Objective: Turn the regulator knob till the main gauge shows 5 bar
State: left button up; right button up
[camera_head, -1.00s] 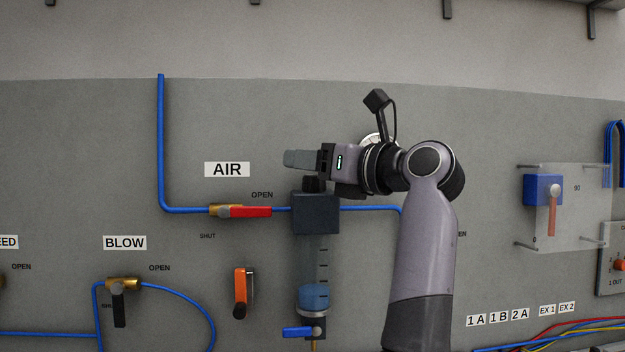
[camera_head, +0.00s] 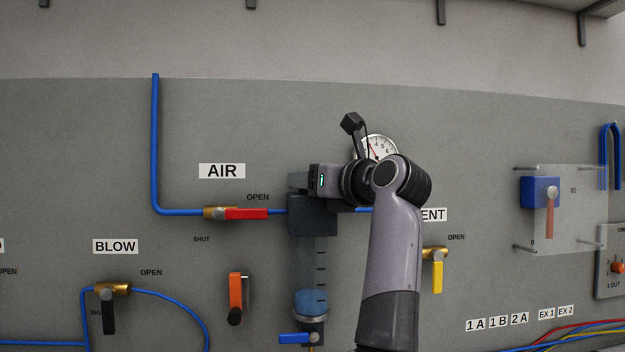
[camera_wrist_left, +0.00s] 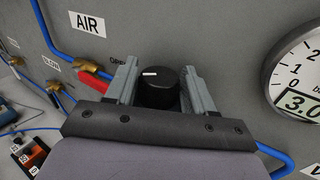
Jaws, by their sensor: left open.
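The black regulator knob (camera_wrist_left: 157,92), with a white mark on top, stands between the two open fingers of my left gripper (camera_wrist_left: 160,76) in the left wrist view. I cannot tell whether the fingers touch it. In the head view my left gripper (camera_head: 298,181) is over the top of the dark regulator body (camera_head: 313,216) and hides the knob. The main gauge (camera_wrist_left: 301,72) is cut off at the right of the wrist view; its display begins with 3.0. In the head view the gauge (camera_head: 382,146) is partly behind my wrist. My right gripper is not in view.
The AIR valve (camera_head: 240,213) with a red handle is on the blue pipe left of the regulator. A yellow-handled valve (camera_head: 437,270) is to the right, and an orange lever (camera_head: 235,293) is below left. A clear bowl (camera_head: 311,275) hangs under the regulator.

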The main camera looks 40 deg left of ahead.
pick_arm(q)
jog(key=c, duration=0.7)
jog(key=shift+f+t, duration=0.1)
jog(key=shift+t, duration=0.2)
